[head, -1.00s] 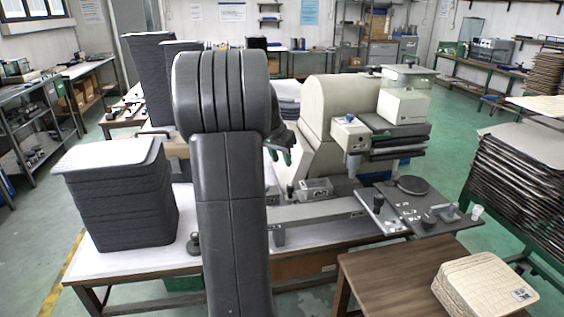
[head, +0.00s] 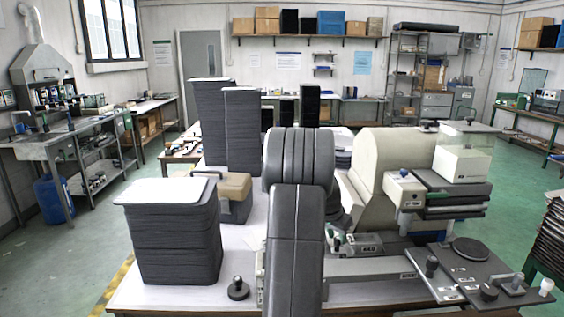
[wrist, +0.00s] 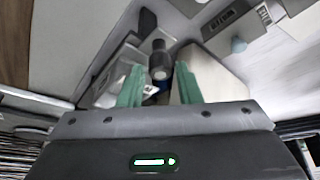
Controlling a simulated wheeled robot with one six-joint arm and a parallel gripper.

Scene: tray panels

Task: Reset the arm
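My gripper (wrist: 159,82) shows in the wrist view with its two green fingers apart. It is open, and nothing is held between the fingers. A dark round knob-like part shows beyond and between the fingertips; I cannot tell its distance. In the head view my dark grey arm stands upright in the middle, in front of the bench. My gripper is mostly hidden behind the arm there.
A beige machine (head: 385,170) with a clear hopper (head: 464,150) stands right of my arm. A stack of dark trays (head: 175,240) stands on the white bench (head: 240,240) at left, with taller stacks (head: 207,125) behind. A black knob (head: 238,289) sits near the bench's front edge.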

